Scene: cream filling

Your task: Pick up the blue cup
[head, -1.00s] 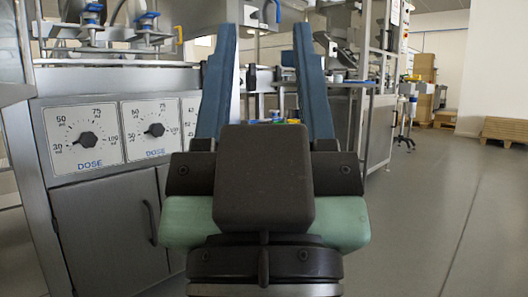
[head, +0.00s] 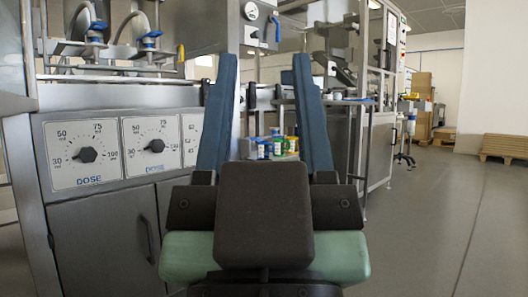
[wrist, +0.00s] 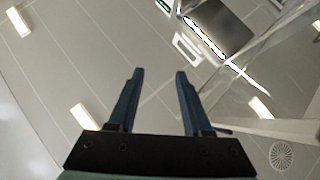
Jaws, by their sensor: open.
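My gripper (head: 265,57) stands upright in the middle of the head view, its two blue fingers wide apart with nothing between them. In the wrist view, the open fingers (wrist: 160,72) point at the ceiling, and no cup is there. Beyond the gripper in the head view, a small group of colourful containers (head: 276,146) stands close together, seen through the gap between the fingers. Blue, green, white and yellow show among them. They are too small to tell whether one is the blue cup.
A steel filling machine with DOSE dials (head: 87,154) and cabinet doors (head: 108,240) stands close on the left. A steel frame (head: 376,110) stands behind on the right. The grey floor (head: 430,220) at right is open, back to a wooden pallet (head: 505,147).

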